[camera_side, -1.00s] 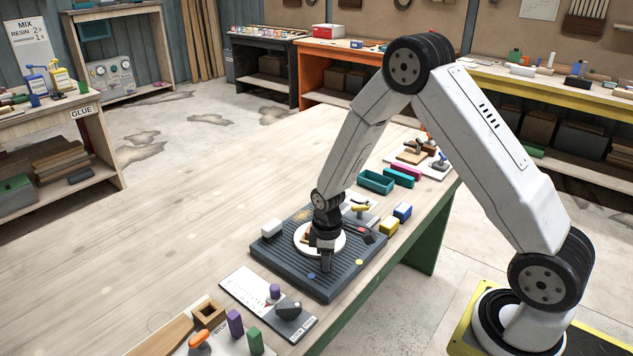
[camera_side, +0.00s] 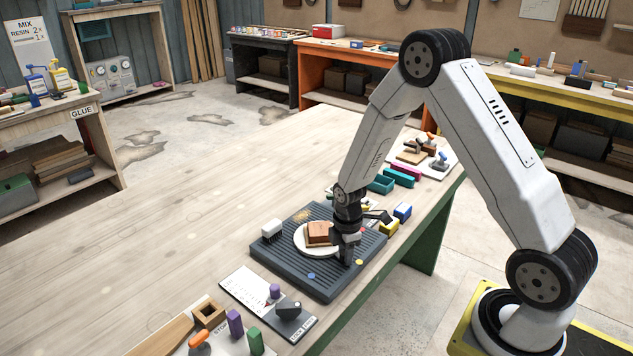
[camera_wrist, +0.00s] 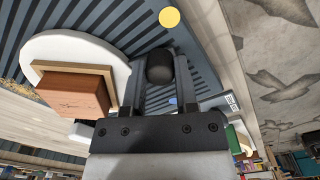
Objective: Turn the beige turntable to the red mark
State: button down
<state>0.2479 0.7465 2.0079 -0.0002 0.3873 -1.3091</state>
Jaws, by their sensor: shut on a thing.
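The beige turntable (camera_side: 301,246) is a pale round disc on a dark ribbed base (camera_side: 280,263). A reddish-brown block (camera_side: 319,232) sits on a thin wooden piece on the disc. My gripper (camera_side: 346,258) is low at the disc's right front edge. In the wrist view, my gripper (camera_wrist: 158,78) is shut on a dark rounded knob (camera_wrist: 159,66) beside the disc (camera_wrist: 75,44). The knob's join to the disc is hidden. A yellow dot (camera_wrist: 169,17) and a blue dot (camera_side: 311,274) lie on the base. I cannot make out the red mark clearly.
A white brush-like block (camera_side: 272,229) stands at the base's left edge. Yellow (camera_side: 389,227) and blue (camera_side: 403,211) blocks stand close on the right. The table's left side is clear.

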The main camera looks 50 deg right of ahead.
jog(key=shift+s+d+n, duration=0.1)
jog(key=shift+d+n, duration=0.85)
jog(key=shift+n, duration=0.05)
jog(key=shift+d+n, duration=1.05)
jog(key=shift+n, duration=0.15)
jog(key=shift+w+d+n, duration=0.25)
jog(key=shift+d+n, duration=0.45)
jog(key=shift+n, duration=0.1)
jog(key=shift+w+d+n, duration=0.2)
jog(key=shift+d+n, duration=0.5)
jog(key=shift+n, duration=0.1)
jog(key=shift+w+d+n, duration=0.5)
jog(key=shift+d+n, duration=0.25)
jog(key=shift+n, duration=0.25)
jog(key=shift+w+d+n, duration=0.5)
jog(key=shift+d+n, duration=0.2)
jog(key=shift+n, duration=0.3)
jog(key=shift+w+d+n, duration=0.45)
jog(key=shift+w+n, duration=0.15)
jog(key=shift+n, duration=0.2)
jog(key=shift+w+d+n, duration=0.4)
jog(key=shift+w+n, duration=0.2)
jog(key=shift+n, duration=0.2)
jog(key=shift+w, duration=0.1)
jog(key=shift+c, duration=1.9)
grip_release()
jog(key=shift+r, duration=0.15)
